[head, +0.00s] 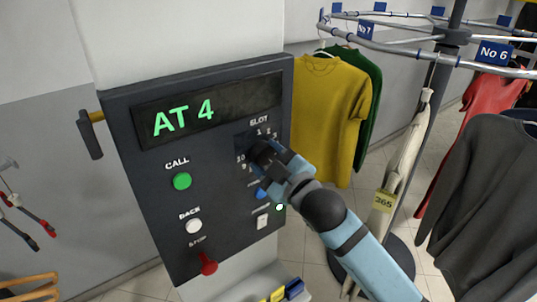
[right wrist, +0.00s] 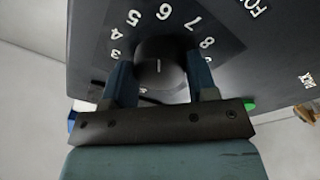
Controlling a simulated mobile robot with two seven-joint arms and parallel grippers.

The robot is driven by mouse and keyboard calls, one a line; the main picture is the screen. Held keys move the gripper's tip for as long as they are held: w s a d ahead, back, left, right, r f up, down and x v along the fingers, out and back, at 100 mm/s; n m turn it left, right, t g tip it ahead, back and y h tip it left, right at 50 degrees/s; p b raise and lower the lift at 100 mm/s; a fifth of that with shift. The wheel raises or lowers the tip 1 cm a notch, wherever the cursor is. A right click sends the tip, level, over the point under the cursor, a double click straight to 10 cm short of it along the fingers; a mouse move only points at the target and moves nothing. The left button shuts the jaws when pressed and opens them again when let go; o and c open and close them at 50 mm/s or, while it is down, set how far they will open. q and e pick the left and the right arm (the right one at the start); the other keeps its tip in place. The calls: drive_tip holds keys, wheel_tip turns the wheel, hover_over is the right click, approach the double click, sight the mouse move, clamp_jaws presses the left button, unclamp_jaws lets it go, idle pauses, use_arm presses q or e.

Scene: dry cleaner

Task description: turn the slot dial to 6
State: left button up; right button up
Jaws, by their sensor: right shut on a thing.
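The dark panel (head: 160,232) has a slot dial at its right side, mostly hidden by my gripper in the head view. In the right wrist view the round black dial (right wrist: 158,80) sits inside a ring of white numbers. Its short white mark stands nearly upright, toward the 6 (right wrist: 164,12). My right gripper (head: 267,156) is at the dial. In the right wrist view its two fingers stand on either side of the dial, shut on it. The green display (head: 183,117) reads "AT 4". My left gripper is not in view.
The panel also carries a green CALL button (head: 182,181), a white BACK button (head: 194,226), a red STOP knob (head: 208,264) and a white switch (head: 262,221). A garment rail (head: 400,38) with hanging clothes stands to the right, near my right arm.

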drive_tip(key=shift+m, duration=0.3)
drive_tip(key=o, duration=0.9)
drive_tip(key=shift+o, duration=0.2)
drive_tip(key=b+v, duration=0.2)
drive_tip(key=v, duration=1.1)
drive_tip(key=shift+s+d+b, duration=0.25)
drive_tip(key=shift+s+b, duration=0.05)
drive_tip(key=shift+b, duration=0.1)
